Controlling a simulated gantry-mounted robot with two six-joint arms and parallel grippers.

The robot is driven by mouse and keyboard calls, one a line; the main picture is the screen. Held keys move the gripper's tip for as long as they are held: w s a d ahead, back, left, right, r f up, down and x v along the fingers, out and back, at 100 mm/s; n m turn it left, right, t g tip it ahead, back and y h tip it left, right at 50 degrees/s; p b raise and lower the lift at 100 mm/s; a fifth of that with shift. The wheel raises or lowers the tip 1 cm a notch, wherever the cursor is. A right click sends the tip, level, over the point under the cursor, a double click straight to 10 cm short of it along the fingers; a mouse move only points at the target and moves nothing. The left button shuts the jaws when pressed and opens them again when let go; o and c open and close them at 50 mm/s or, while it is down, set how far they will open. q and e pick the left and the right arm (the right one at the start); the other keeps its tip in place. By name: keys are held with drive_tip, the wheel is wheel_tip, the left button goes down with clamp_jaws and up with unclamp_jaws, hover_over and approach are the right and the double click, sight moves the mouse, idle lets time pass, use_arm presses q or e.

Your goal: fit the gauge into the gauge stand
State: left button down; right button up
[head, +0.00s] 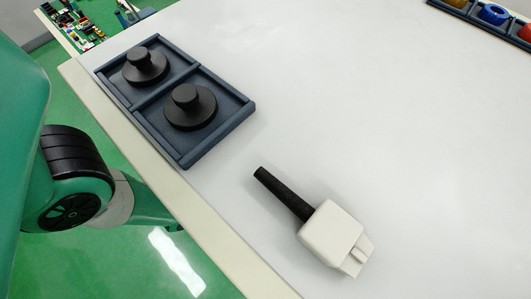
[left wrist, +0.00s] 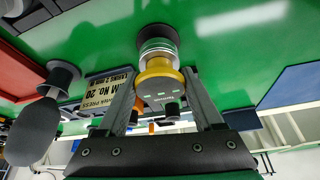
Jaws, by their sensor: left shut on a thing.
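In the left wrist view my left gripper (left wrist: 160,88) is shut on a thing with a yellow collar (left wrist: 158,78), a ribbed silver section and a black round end. I take this to be the gauge, but no dial face shows. The head view shows my green left arm at the left edge, with its gripper out of frame. I cannot pick out the gauge stand with certainty in either view. My right gripper is in neither view.
A dark blue two-part tray (head: 243,116) holds two black knobbed discs (head: 145,66) (head: 190,107). A white block with a black handle (head: 331,234) lies near the table's front. Coloured things sit in a tray (head: 459,14) at top right. The table's middle is clear.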

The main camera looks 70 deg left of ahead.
use_arm(q)
drive_tip(key=shift+f+b, duration=0.45)
drive_tip(key=shift+f, duration=0.15)
unclamp_jaws()
drive_tip(key=p+v, duration=0.7)
drive_tip(key=v, duration=0.4)
drive_tip(key=shift+r, duration=0.35)
drive_tip(key=shift+s, duration=0.1)
